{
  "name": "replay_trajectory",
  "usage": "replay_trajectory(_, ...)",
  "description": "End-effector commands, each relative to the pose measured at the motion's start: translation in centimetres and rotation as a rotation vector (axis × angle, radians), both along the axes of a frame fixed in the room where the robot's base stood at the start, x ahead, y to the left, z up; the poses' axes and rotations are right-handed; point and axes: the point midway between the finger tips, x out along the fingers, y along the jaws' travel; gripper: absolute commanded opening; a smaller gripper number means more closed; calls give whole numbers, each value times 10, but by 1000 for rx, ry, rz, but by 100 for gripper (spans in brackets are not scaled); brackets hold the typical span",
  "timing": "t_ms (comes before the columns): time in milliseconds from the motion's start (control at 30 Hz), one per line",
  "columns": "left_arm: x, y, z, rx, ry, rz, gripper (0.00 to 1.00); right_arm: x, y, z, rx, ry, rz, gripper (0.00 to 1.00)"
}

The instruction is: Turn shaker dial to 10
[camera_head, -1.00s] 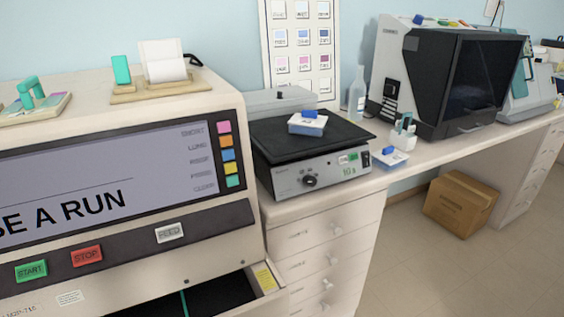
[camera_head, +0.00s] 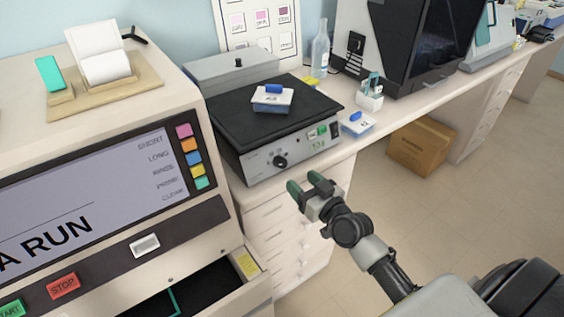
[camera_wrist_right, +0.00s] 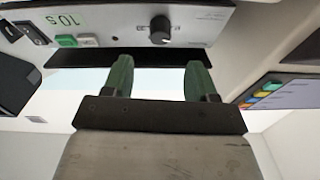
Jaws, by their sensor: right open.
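The shaker (camera_head: 262,122) stands on the counter, a flat black platform over a silver front panel. Its black dial (camera_head: 280,161) is on the front panel, left of a green display (camera_head: 319,144). In the right wrist view the dial (camera_wrist_right: 160,30) shows upside down at the top, with the display reading 10s (camera_wrist_right: 70,19). My right gripper (camera_head: 306,188) is open and empty, in front of and below the panel, right of the dial in the head view. Its green fingertips (camera_wrist_right: 158,78) are apart from the dial. My left gripper is not in view.
A blue-handled box (camera_head: 272,100) sits on the shaker platform, and another (camera_head: 357,124) lies on the counter to the right. The staining machine (camera_head: 90,210) stands close on the left with its drawer (camera_head: 215,300) open. A cardboard box (camera_head: 421,146) is on the floor.

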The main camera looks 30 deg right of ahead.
Motion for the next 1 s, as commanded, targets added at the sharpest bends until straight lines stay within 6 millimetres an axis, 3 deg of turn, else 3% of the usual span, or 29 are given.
replay_trajectory(200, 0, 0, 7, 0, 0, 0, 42, 42, 7, 1, 2, 0, 0, 58)
replay_trajectory(400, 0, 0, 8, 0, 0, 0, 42, 67, 10, 0, 1, 0, 0, 58)
replay_trajectory(800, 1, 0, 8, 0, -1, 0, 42, 75, 12, -1, 0, 2, 0, 58)
replay_trajectory(833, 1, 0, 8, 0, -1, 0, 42, 75, 12, -1, 0, 2, 0, 56)
replay_trajectory(1000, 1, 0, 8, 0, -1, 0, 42, 75, 12, -1, 0, 2, 0, 30)
